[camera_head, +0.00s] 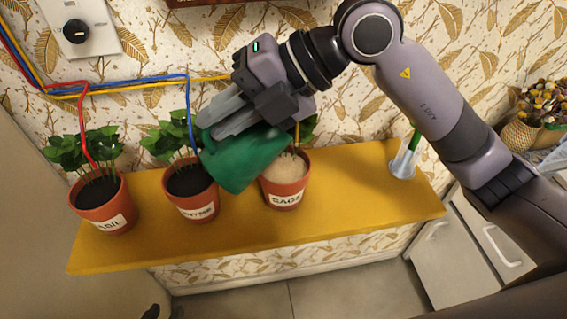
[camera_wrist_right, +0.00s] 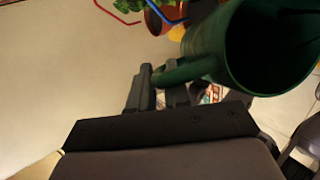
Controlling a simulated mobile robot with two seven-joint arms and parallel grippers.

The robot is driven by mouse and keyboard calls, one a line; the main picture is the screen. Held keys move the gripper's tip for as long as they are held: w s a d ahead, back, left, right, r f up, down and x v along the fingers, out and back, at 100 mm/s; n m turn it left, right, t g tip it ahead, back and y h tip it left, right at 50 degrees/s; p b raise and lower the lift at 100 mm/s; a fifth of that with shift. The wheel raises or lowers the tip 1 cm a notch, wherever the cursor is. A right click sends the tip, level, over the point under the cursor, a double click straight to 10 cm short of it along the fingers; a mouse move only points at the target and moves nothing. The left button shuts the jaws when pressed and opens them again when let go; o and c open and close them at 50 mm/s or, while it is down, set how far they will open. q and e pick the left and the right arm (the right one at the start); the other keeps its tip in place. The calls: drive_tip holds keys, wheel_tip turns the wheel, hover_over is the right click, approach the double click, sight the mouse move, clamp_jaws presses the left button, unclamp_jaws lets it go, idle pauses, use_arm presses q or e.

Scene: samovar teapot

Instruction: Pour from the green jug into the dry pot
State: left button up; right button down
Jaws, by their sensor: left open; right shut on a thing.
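My right gripper (camera_head: 222,117) is shut on the handle of the green jug (camera_head: 245,162). The jug is tilted and held in the air, just left of and partly in front of the SAGE pot (camera_head: 287,192). That pot has pale, dry-looking soil, and the jug hides some of its left side. In the right wrist view the gripper fingers (camera_wrist_right: 165,88) close on the handle, and the jug's dark inside (camera_wrist_right: 270,45) shows. No water stream is visible. My left gripper (camera_head: 163,312) shows only as dark tips at the bottom edge, open and away from the pots.
The THYME pot (camera_head: 192,195) and the BASIL pot (camera_head: 102,205) have dark soil and stand left on the yellow shelf (camera_head: 345,190). A glass holder (camera_head: 403,165) stands at its right end. Coloured wires (camera_head: 140,88) run along the wall behind the plants.

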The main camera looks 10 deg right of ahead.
drive_tip(key=shift+r, duration=0.1)
drive_tip(key=shift+s+a, duration=0.15)
drive_tip(key=shift+s, duration=0.05)
drive_tip(key=shift+s+a, duration=0.1)
idle(0.7)
drive_tip(key=shift+s+y+b, duration=0.1)
drive_tip(key=shift+y+b, duration=0.3)
drive_tip(key=shift+b, duration=0.3)
drive_tip(key=shift+s+a, duration=0.2)
drive_tip(key=shift+a, duration=0.2)
drive_tip(key=shift+a, duration=0.1)
